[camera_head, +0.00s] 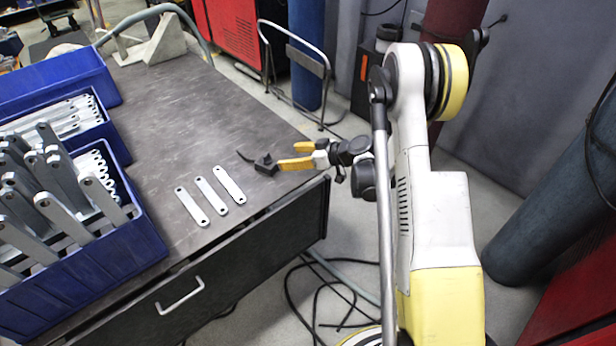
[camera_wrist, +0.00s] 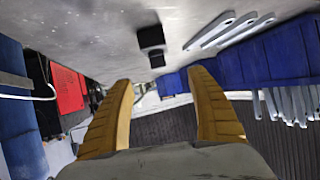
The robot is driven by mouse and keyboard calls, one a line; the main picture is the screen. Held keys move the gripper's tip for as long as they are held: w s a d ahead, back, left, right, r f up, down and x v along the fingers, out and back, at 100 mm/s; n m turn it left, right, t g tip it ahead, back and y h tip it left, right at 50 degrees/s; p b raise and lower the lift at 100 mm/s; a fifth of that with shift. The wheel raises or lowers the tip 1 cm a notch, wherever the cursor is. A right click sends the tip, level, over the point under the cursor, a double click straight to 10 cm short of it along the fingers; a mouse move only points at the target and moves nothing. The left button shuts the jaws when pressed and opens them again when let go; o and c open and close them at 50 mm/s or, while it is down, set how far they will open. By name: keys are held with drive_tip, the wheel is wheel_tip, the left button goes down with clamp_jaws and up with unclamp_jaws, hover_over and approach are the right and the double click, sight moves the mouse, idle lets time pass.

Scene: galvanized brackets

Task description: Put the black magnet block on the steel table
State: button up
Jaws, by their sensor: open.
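The black magnet block (camera_head: 265,165) rests on the steel table (camera_head: 225,130) near its right edge, with a thin dark piece sticking out at its left. My gripper (camera_head: 288,156) is level with the tabletop edge, just right of the block, its yellow fingers pointing at it. In the wrist view, the block (camera_wrist: 151,38) shows on the grey tabletop (camera_wrist: 80,25), beyond the fingertips and between their lines. The fingers of my gripper (camera_wrist: 161,77) are wide apart with nothing between them. A small gap seems to separate fingertips and block.
Three flat metal brackets (camera_head: 207,194) lie left of the block. Blue bins (camera_head: 105,262) full of brackets stand at the left. A grey angled block (camera_head: 160,42) is at the far edge. A drawer handle (camera_head: 180,296) projects at the front. The table's middle is clear.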

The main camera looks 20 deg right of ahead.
drive_tip(key=s+a+r+m+g+h, duration=0.1)
drive_tip(key=s+a+r+m+h, duration=0.15)
drive_tip(key=s+r, duration=0.5)
drive_tip(key=s+a+r+m+g+h, duration=0.15)
drive_tip(key=s+a+r, duration=0.3)
drive_tip(key=r, duration=0.65)
drive_tip(key=s+d+r+m+h, duration=0.1)
drive_tip(key=s+h, duration=0.1)
drive_tip(key=s, duration=0.8)
drive_tip(key=s+d+r+m+h, duration=0.1)
drive_tip(key=s+r+m+h, duration=0.1)
drive_tip(key=s, duration=0.9)
drive_tip(key=shift+s, duration=0.15)
